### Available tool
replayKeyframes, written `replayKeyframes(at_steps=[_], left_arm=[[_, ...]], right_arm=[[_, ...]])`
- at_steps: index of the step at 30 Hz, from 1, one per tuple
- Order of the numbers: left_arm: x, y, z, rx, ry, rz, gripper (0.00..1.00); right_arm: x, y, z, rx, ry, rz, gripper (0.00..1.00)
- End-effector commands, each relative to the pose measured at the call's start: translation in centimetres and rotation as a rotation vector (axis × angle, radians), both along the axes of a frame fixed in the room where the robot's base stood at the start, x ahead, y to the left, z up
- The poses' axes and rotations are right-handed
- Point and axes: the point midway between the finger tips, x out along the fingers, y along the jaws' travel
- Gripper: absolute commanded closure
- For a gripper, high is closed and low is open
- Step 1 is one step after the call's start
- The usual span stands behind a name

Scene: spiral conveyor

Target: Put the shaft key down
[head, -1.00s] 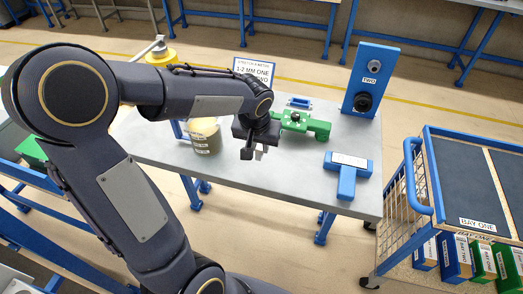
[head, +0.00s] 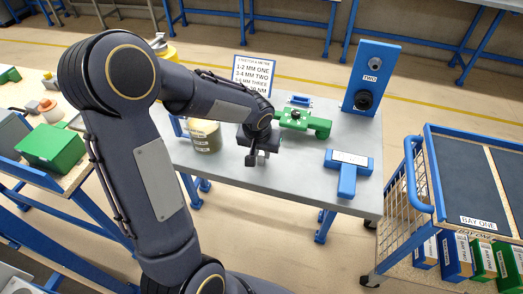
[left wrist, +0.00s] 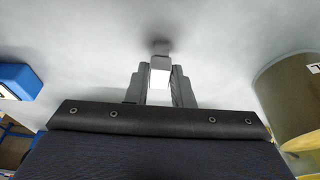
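My left gripper (head: 256,158) is over the grey table (head: 300,176), near its front edge and pointing down. In the left wrist view its fingers (left wrist: 160,88) are closed on a small pale metal block, the shaft key (left wrist: 160,70). The key sticks out past the fingertips above the grey tabletop. A dark patch lies just beyond its end; whether the key touches the table I cannot tell. In the head view the key is mostly hidden by the fingers. My right gripper is not in view.
An olive labelled container (head: 205,136) stands left of the gripper. A green fixture (head: 304,121) is behind it, a blue T-shaped block (head: 348,172) to its right. A blue stand marked TWO (head: 371,80) and a printed sign (head: 253,75) are at the back. A blue trolley (head: 430,200) stands right.

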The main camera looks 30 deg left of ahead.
Motion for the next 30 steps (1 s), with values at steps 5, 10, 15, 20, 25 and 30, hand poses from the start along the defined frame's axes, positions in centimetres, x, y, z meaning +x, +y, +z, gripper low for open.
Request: replayKeyframes(at_steps=[5,10,15,20,25,30], left_arm=[[0.0,0.0,0.1,0.000,0.000,0.000,0.59],[0.0,0.0,0.1,0.000,0.000,0.000,0.59],[0.0,0.0,0.6,0.000,0.000,0.000,0.59],[-0.5,-0.1,2.9,0.001,-0.005,0.002,0.59],[-1.6,-0.4,6.6,0.001,-0.007,0.000,0.59],[-2.4,-0.6,9.7,-0.001,-0.005,-0.001,0.59]], right_arm=[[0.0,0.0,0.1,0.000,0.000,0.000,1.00],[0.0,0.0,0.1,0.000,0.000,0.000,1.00],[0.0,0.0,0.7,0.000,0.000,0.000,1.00],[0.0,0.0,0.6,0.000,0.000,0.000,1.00],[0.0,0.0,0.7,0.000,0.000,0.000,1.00],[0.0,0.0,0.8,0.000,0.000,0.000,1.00]])
